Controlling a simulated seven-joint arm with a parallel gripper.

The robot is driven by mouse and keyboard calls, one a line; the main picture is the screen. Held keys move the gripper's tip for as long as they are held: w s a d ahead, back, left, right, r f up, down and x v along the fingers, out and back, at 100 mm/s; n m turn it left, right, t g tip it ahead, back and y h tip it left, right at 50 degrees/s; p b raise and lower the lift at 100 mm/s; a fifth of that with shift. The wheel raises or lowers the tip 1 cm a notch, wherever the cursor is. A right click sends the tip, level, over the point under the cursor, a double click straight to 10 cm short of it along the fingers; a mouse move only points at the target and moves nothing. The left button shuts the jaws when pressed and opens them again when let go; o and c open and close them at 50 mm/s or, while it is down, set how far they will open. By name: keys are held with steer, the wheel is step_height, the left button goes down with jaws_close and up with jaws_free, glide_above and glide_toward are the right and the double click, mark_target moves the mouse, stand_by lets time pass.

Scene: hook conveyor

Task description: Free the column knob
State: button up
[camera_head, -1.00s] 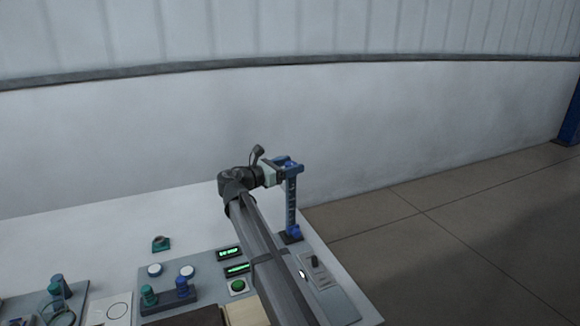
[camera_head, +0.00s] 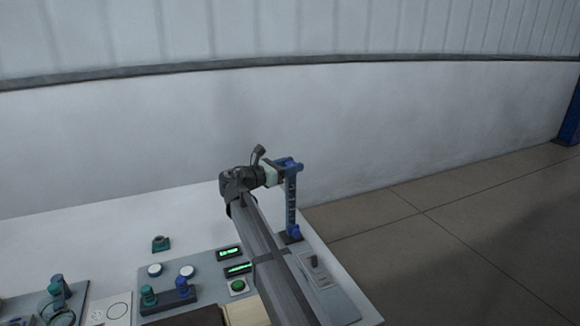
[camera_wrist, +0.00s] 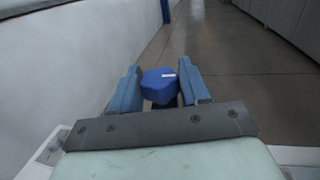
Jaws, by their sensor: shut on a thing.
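A tall blue-grey column (camera_head: 291,208) stands upright at the far right corner of the table. My gripper (camera_head: 288,165) is at its top, reaching in level from the left. In the wrist view, the rounded blue column knob (camera_wrist: 157,88), with a small white mark on its top, sits between the two blue fingers of my gripper (camera_wrist: 160,85). The fingers are shut on it. In the head view the knob is hard to tell apart from the blue fingers. The lower side of the knob is hidden in the wrist view.
A control panel has two green displays (camera_head: 237,269) and a green button (camera_head: 238,286). A switch box (camera_head: 315,270) is right of my forearm. A white wall rises behind; open floor lies right.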

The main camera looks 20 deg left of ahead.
steer(key=shift+n+t+y, duration=0.3)
steer(key=shift+y, duration=0.1)
steer(key=shift+s+d+n+t+y, duration=0.15)
steer(key=shift+n+t+y, duration=0.35)
steer(key=shift+n+y, duration=0.45)
steer(key=n+t+y, duration=0.1)
steer(key=n+y, duration=0.1)
steer(key=y, duration=0.2)
steer(key=shift+d, duration=0.1)
steer(key=n+y, duration=0.3)
steer(key=y, duration=0.1)
steer(key=shift+y, duration=0.35)
steer(key=shift+n+g+y, duration=0.3)
steer(key=shift+n+y, duration=1.15)
steer(key=shift+y, duration=0.65)
steer(key=shift+a+n+y, duration=0.2)
steer(key=shift+n+y, duration=0.2)
steer(key=shift+y, duration=0.1)
steer(key=o, duration=0.9)
